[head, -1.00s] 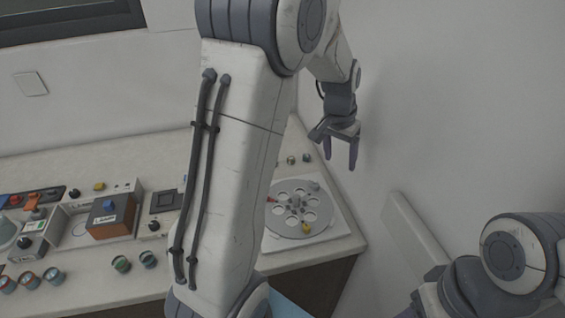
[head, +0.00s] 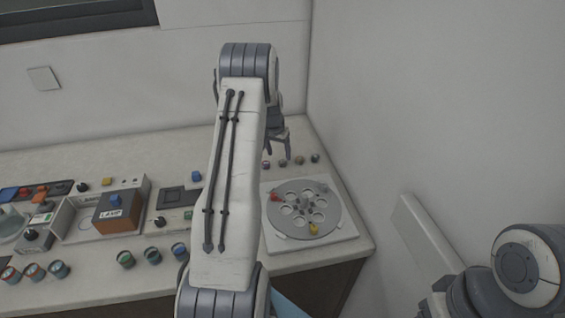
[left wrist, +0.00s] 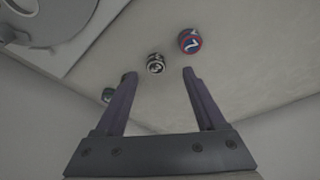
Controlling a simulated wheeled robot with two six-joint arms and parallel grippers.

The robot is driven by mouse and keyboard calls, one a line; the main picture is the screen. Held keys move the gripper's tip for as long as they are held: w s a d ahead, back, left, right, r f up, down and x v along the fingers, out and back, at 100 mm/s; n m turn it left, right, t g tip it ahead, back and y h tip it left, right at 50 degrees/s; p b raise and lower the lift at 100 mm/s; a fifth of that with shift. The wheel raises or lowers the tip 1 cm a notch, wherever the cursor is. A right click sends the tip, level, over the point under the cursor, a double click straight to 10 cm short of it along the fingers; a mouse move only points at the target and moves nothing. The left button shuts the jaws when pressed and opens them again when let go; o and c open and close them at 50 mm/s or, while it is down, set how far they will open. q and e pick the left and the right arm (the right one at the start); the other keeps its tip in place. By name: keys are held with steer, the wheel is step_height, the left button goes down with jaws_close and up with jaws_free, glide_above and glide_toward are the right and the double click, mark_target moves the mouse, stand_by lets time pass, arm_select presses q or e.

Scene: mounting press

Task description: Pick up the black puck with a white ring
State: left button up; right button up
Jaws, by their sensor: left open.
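In the left wrist view a small black puck with white marking on top (left wrist: 155,63) stands on the pale counter. It lies ahead of my open left gripper (left wrist: 159,76), roughly between the fingertip lines and apart from them. A red and blue puck (left wrist: 190,41) stands to its right. A greenish puck (left wrist: 108,95) and another dark one are partly hidden behind the left finger. In the head view the left gripper (head: 278,156) is at the back of the counter, by a row of small pucks (head: 299,160); which is the black one is unclear there. My right gripper is out of view.
A square plate with a round holed disc (head: 303,208) is in front of the puck row. Walls stand behind and to the right. Control boxes (head: 118,212) and several coloured pucks (head: 126,259) are on the left of the counter (head: 328,160).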

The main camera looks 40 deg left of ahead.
mark_target(283, 161)
arm_select(q)
steer(key=x, duration=0.1)
steer(key=p+x, duration=0.1)
steer(key=x, duration=0.1)
steer(key=shift+w+d+f, duration=0.25)
steer(key=shift+w, duration=0.1)
steer(key=shift+w+f, duration=0.1)
steer(key=shift+f, duration=0.3)
jaws_close()
steer(key=shift+r, duration=0.15)
